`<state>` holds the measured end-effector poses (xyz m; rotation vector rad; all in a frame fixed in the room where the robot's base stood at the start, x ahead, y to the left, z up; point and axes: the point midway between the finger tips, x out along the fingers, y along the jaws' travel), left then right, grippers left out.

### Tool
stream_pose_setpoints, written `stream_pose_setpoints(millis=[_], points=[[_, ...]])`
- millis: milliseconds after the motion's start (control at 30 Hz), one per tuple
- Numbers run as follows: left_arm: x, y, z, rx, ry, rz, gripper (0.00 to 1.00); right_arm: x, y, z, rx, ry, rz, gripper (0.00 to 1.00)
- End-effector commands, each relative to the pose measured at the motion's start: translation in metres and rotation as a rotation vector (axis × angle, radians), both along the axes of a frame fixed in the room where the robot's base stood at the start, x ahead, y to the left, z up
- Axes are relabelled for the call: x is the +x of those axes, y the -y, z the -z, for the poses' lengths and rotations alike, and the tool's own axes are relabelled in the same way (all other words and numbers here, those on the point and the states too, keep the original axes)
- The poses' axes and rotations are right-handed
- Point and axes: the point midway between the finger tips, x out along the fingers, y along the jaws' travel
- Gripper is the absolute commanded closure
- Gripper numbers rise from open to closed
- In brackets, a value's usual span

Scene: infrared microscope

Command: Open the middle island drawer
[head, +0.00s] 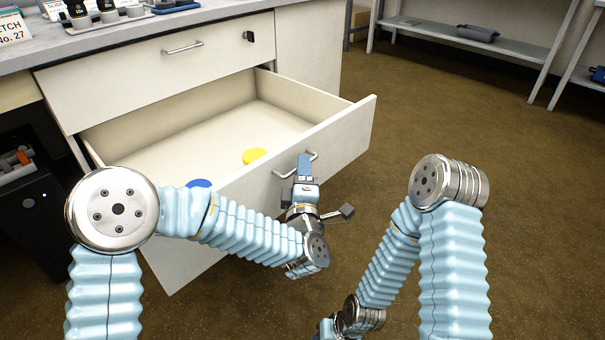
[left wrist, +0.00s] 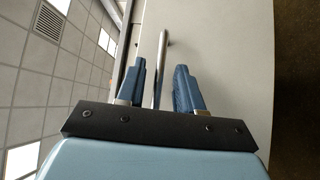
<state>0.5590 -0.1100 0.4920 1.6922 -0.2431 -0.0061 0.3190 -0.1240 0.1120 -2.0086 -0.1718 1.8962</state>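The middle island drawer (head: 345,135) is pulled far out of the white cabinet, and its interior shows. A yellow round thing (head: 255,155) and a blue round thing (head: 199,184) are inside, near the front panel. My left gripper (head: 304,166) is at the bar handle (head: 314,155) on the drawer front. In the left wrist view, the fingers of my left gripper (left wrist: 160,66) stand apart on either side of the handle bar (left wrist: 160,85), with a gap visible on each side.
A closed upper drawer (head: 150,75) with a handle and a dark lock is above. The counter (head: 230,15) holds bottles and a sign. A black unit (head: 35,205) stands at the left. Open brown floor (head: 480,130) lies to the right, with grey shelves (head: 480,40) behind.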

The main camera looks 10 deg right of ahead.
Motion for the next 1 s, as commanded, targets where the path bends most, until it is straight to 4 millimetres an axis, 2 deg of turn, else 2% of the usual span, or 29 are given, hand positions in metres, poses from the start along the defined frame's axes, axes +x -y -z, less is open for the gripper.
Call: stream_pose_setpoints(millis=[167,500,633,800,1000], points=[[-0.015,-0.001,0.001,0.002,0.0,0.004,0.64,0.0,0.0,-0.001,0.0,0.0,0.0,0.57],[-0.093,-0.014,0.013,0.003,-0.001,0.004,0.64,0.0,0.0,-0.002,0.0,0.0,0.0,0.57],[-0.117,-0.019,0.017,0.002,-0.001,0.004,0.64,0.0,0.0,-0.001,0.0,0.0,0.0,0.57],[-0.133,-0.022,0.019,0.001,-0.001,0.001,0.64,0.0,0.0,-0.001,0.0,0.0,0.0,0.57],[-0.135,-0.023,0.02,0.001,-0.001,0.0,0.64,0.0,0.0,-0.001,0.0,0.0,0.0,0.57]])
